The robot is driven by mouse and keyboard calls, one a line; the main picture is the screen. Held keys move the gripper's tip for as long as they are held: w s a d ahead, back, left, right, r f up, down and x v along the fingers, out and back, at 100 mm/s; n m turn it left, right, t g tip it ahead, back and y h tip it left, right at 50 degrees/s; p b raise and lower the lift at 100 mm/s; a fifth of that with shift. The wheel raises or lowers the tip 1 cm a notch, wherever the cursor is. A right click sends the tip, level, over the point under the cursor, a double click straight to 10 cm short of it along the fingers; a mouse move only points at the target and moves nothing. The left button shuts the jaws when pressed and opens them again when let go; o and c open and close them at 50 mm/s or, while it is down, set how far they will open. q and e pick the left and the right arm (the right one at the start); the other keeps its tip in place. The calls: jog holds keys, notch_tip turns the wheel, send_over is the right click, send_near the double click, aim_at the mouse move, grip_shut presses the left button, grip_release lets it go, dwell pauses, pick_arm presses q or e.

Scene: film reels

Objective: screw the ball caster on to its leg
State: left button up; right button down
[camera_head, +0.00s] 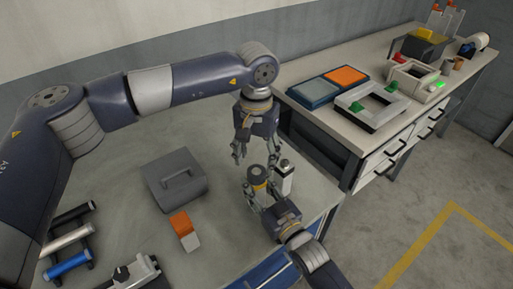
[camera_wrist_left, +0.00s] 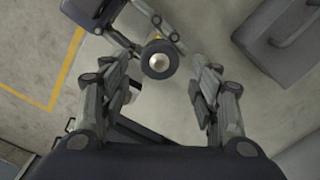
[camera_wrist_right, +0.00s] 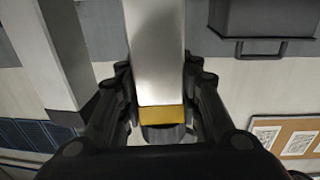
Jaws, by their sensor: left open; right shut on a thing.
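My right gripper (camera_head: 262,192) is shut around a post with a yellow band and dark round end (camera_head: 258,172). In the right wrist view its pale, silvery shaft (camera_wrist_right: 155,55) runs between the fingers, past the yellow band. I take it for the leg; whether the dark end is the ball caster I cannot tell. In the left wrist view that end (camera_wrist_left: 159,66) shows as a dark ring with a paler centre. My left gripper (camera_head: 240,153) is open and empty, pointing down above and slightly left of the post, with space between its fingers (camera_wrist_left: 200,85).
A grey box with a handle (camera_head: 174,180) and an orange-and-white block (camera_head: 184,230) lie to the left. Rollers (camera_head: 68,264) lie front left. A side bench (camera_head: 345,134) carries trays.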

pick_arm(q)
jog(key=n, duration=0.5)
jog(key=shift+r+n, duration=0.25)
jog(key=shift+n, duration=0.15)
jog(key=n, duration=0.3)
jog(key=shift+r, duration=0.1)
jog(key=n, duration=0.5)
jog(key=shift+r+n, duration=0.2)
jog(key=shift+n, duration=0.2)
jog(key=n, duration=0.5)
jog(key=shift+r, duration=0.2)
jog(key=n, duration=0.4)
jog(key=shift+r, duration=0.1)
jog(key=n, duration=0.5)
jog(key=shift+r+n, duration=0.2)
jog(key=shift+n, duration=0.1)
jog(key=n, duration=0.5)
jog(key=shift+r, duration=0.2)
jog(key=n, duration=0.4)
jog(key=shift+r, duration=0.15)
